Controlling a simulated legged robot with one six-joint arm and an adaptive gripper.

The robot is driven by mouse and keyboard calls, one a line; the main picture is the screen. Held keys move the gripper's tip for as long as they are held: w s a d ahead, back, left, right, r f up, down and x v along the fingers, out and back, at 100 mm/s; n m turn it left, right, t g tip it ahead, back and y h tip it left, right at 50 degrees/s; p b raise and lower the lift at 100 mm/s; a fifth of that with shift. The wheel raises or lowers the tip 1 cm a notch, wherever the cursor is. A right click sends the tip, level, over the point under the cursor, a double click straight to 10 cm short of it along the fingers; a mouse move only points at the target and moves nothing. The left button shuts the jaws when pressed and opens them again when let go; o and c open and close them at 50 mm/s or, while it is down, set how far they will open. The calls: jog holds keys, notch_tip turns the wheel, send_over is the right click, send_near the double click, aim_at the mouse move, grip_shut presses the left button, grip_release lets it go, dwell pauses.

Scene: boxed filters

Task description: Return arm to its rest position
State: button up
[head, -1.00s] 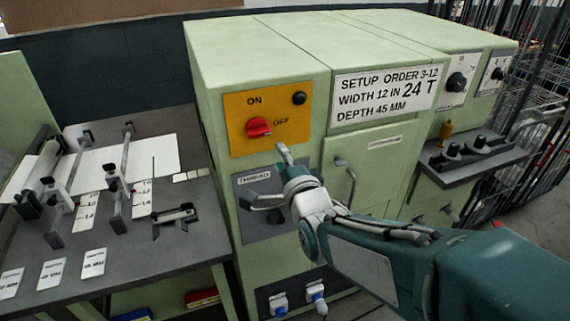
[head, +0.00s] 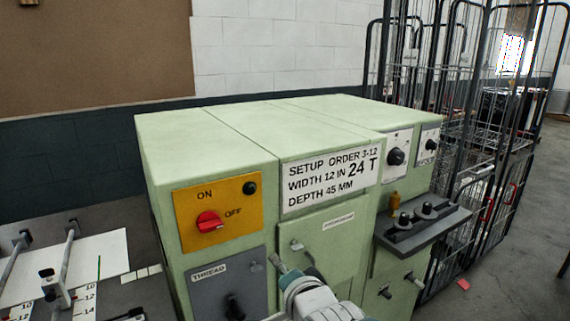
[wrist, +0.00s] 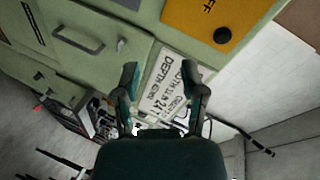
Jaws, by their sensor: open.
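My gripper (head: 292,268) is at the bottom of the head view, in front of the green machine (head: 235,130), and only its upper part shows. In the wrist view my gripper (wrist: 160,70) has its two fingers spread apart with nothing between them. Behind the fingers is the machine's front with the setup order sign (wrist: 165,85). The sign in the head view (head: 331,178) reads width 12 in, 24 T, depth 45 mm. The rest of my arm is cut off by the lower edge of the head view.
A yellow panel (head: 235,212) holds a red on/off switch (head: 209,222). A grey thread panel (head: 213,288) is below it. A shelf with black levers (head: 424,226) juts out at the right. Wire cages (head: 492,150) stand behind. A table with white sheets (head: 112,255) is at the left.

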jog(key=s+d+f+n+g+h, duration=0.2)
jog(key=s+d+n+g+h, duration=0.1)
jog(key=s+d, duration=0.5)
jog(key=s+d+f+n+g+h, duration=0.2)
jog(key=s+d+n+g, duration=0.3)
jog(key=s+d, duration=0.4)
jog(key=shift+s+f+n+h, duration=0.2)
jog(key=shift+f+n+h, duration=0.05)
jog(key=shift+n+h, duration=0.15)
